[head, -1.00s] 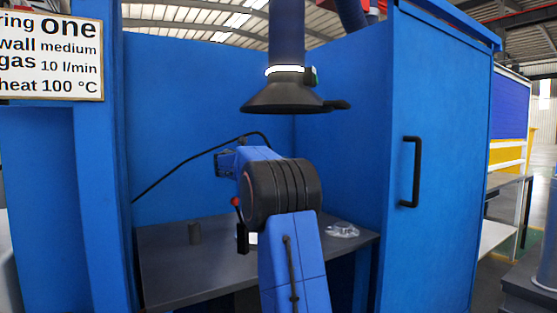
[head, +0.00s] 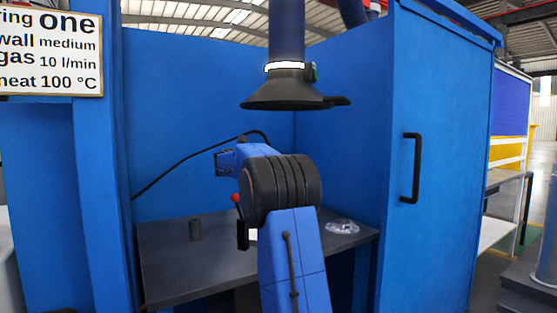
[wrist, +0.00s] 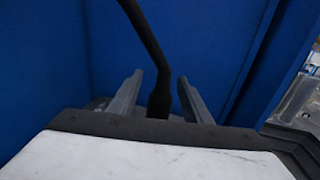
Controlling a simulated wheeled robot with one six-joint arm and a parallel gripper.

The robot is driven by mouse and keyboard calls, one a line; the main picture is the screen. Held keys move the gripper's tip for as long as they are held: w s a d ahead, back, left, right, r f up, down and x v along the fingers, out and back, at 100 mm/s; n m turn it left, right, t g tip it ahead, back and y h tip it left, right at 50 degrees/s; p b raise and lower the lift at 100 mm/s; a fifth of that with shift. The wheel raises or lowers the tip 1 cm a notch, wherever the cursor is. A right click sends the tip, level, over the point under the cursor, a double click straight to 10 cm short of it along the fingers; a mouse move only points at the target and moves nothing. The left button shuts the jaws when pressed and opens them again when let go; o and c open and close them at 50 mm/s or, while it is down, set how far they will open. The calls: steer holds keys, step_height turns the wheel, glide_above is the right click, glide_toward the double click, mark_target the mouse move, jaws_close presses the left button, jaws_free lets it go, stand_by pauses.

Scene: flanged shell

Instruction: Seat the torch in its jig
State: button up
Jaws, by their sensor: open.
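In the wrist view my gripper (wrist: 158,92) is open, with its two grey fingers apart. A black cable (wrist: 147,45) comes down between them and ends in a thicker dark piece (wrist: 158,103), which looks like the torch's cable end. It stands in the gap with space on both sides. The rest of the torch is hidden below the gripper's pale housing. In the head view my arm covers the gripper and the torch; the cable (head: 180,172) runs behind the arm. I cannot make out the jig.
A grey table (head: 185,270) stands inside a blue booth. An extraction hood (head: 290,92) hangs above my arm. A blue panel with a handle (head: 411,168) bounds the right.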

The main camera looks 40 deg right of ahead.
steer(key=a, duration=1.7)
steer(key=shift+w, duration=0.15)
steer(key=shift+a, duration=0.1)
steer(key=s+a+f+m+t+y, duration=0.2)
steer(key=s+a+f+m+y, duration=0.7)
steer(key=s+a+f, duration=0.8)
steer(key=s+a+f+m+t+y, duration=0.3)
steer(key=s+a+f+m+y, duration=0.5)
steer(key=s+a+f, duration=0.9)
steer(key=s+f+y, duration=0.1)
steer(key=s, duration=0.6)
steer(key=shift+s+a+f+m, duration=0.15)
steer(key=shift+a+f+m, duration=0.15)
steer(key=shift+f+m, duration=0.1)
